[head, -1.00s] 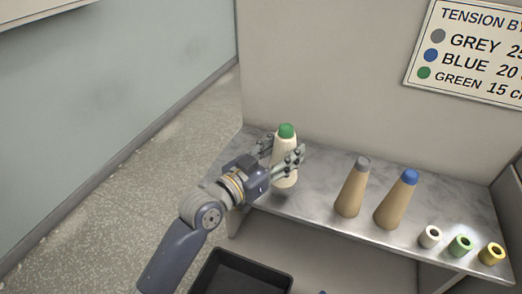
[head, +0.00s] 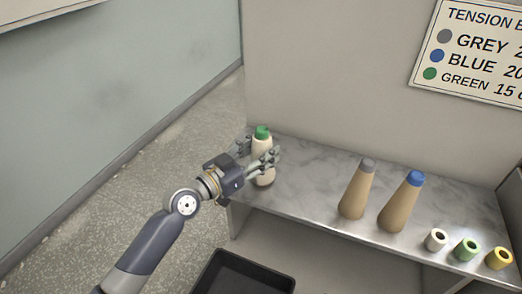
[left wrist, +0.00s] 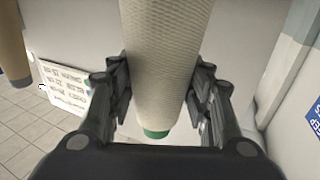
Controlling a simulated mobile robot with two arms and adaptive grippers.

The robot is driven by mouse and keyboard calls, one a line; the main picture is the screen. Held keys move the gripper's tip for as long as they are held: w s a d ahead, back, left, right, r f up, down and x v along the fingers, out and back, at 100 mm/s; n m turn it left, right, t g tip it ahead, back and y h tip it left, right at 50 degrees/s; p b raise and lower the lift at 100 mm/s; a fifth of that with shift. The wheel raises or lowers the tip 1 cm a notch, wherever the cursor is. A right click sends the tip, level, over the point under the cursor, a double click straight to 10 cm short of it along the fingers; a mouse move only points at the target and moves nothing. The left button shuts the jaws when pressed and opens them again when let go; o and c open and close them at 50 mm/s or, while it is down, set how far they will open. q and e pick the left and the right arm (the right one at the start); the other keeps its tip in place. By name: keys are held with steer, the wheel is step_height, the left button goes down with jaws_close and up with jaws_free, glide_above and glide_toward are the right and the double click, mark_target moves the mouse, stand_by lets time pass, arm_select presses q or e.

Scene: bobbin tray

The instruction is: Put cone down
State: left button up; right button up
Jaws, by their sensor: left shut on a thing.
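A cream yarn cone with a green top (head: 262,133) stands upright near the left end of the marble shelf (head: 300,205). My left gripper (head: 257,158) is shut on it from the front left, one finger on each side. In the left wrist view the wound cone (left wrist: 166,45) fills the space between the fingers, with its green tip toward the bottom. The cone's base is partly visible below the fingers; I cannot tell whether it touches the shelf. My right gripper is not in view.
A grey-topped cone (head: 355,192) and a blue-topped cone (head: 401,205) stand to the right. A white bobbin (head: 436,240), a green bobbin (head: 466,249) and a yellow bobbin (head: 498,258) are at the front right. A black tray (head: 245,272) lies below. A tension sign (head: 474,50) hangs behind.

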arm_select(q)
steer(key=shift+f, duration=0.1)
steer(key=o, duration=1.1)
steer(key=shift+r, duration=0.25)
steer(key=b+v, duration=0.2)
steer(key=v, duration=1)
steer(key=shift+f, duration=0.1)
